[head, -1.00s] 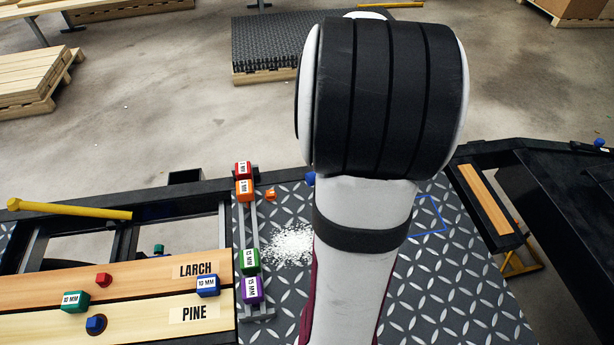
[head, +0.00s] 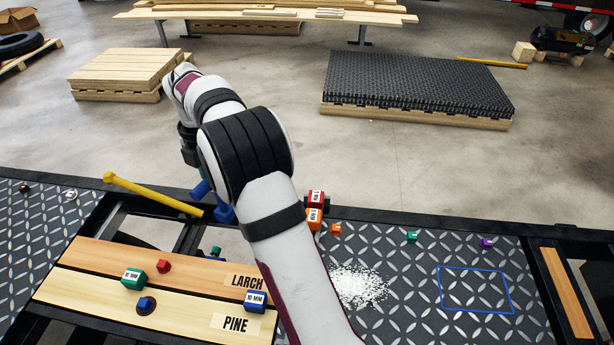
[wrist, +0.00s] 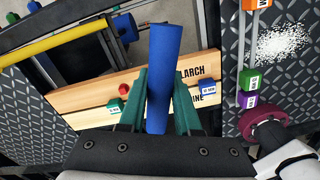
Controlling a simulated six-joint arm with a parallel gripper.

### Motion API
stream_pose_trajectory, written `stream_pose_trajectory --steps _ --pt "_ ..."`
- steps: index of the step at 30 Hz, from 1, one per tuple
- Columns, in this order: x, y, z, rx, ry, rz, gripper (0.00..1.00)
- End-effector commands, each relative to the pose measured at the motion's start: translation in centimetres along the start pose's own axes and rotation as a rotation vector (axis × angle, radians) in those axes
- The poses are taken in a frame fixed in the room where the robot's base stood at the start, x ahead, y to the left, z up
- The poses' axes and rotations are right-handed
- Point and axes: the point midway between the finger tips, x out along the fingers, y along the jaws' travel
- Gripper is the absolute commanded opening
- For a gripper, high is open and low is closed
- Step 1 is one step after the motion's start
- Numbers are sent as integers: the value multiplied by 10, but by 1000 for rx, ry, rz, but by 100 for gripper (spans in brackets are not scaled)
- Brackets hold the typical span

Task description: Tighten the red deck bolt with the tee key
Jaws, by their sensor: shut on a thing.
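The red bolt (head: 163,266) stands on the upper, LARCH plank (head: 190,280). It also shows in the wrist view (wrist: 123,89), left of my fingers. My gripper (wrist: 161,78) has green fingers shut on a thick blue bar (wrist: 165,50), which looks like the tee key's handle. In the head view a blue piece (head: 200,189) shows below my wrist, near the deck's far edge, right of the red bolt. I cannot see the key's working end clearly.
A blue bolt (head: 146,305) is on the PINE plank, between a green 10 MM block (head: 133,279) and a blue 10 MM block (head: 256,300). A yellow bar (head: 155,195) lies left. A block rack (wrist: 250,60) and white grains (head: 358,286) are right.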

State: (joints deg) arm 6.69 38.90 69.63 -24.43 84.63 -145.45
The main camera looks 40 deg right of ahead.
Motion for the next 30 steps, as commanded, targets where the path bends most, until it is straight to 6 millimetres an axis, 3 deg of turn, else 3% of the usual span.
stream_pose_trajectory --steps 1,3,6,10,15,24,30 --pt "4 24 -26 -68 1 0 0" --pt "8 50 -60 -152 1 1 0" --pt "13 77 -103 -245 2 4 0" --pt "17 95 -139 -319 2 5 0" --pt "18 101 -153 -346 3 6 0" --pt "18 100 -154 -347 3 6 0" --pt "30 100 -153 -348 2 5 0"
